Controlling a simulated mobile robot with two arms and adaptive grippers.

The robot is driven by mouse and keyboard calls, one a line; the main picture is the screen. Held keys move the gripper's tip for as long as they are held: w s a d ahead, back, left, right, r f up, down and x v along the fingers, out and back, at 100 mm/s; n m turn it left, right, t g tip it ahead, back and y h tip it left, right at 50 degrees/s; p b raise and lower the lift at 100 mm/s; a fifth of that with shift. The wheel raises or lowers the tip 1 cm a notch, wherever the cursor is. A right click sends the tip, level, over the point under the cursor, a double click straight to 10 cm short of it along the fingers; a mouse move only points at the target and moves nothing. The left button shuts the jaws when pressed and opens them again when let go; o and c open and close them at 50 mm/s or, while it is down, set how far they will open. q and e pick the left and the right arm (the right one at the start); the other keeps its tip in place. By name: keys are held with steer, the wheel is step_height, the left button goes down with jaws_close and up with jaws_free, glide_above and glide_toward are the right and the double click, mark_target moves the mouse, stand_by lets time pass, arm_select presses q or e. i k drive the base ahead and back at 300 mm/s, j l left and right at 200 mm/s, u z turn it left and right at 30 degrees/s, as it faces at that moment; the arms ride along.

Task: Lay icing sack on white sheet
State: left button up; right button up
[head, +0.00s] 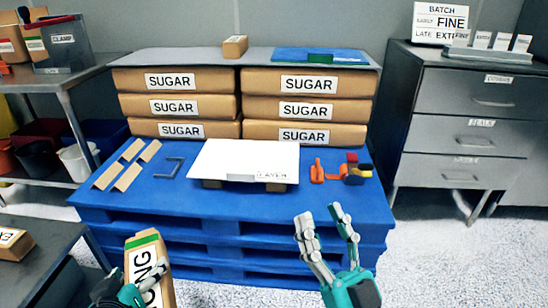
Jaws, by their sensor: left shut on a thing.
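The icing sack (149,262) is a tan package with a green top band and large black letters, partly cut off as "ING". It stands roughly upright at the lower left, in front of the blue pallet. My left gripper (132,294) is shut on its lower part, and the fingers partly hide it. The white sheet (243,158) lies flat on the pallet, in front of the sugar sacks, with a small label at its front right; its top is bare. My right gripper (325,222) is open and empty, in front of the pallet's right half.
SUGAR sacks (305,110) are stacked behind the sheet. Tan strips (128,177) and a dark bracket (171,167) lie left of it; orange and coloured pieces (318,171) lie right. A grey table (50,265) stands front left, a drawer cabinet (470,130) right.

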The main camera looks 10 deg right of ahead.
mark_target(247, 155)
steer(key=i+l+z, duration=0.1)
steer(key=i+z, duration=0.3)
steer(key=i, duration=1)
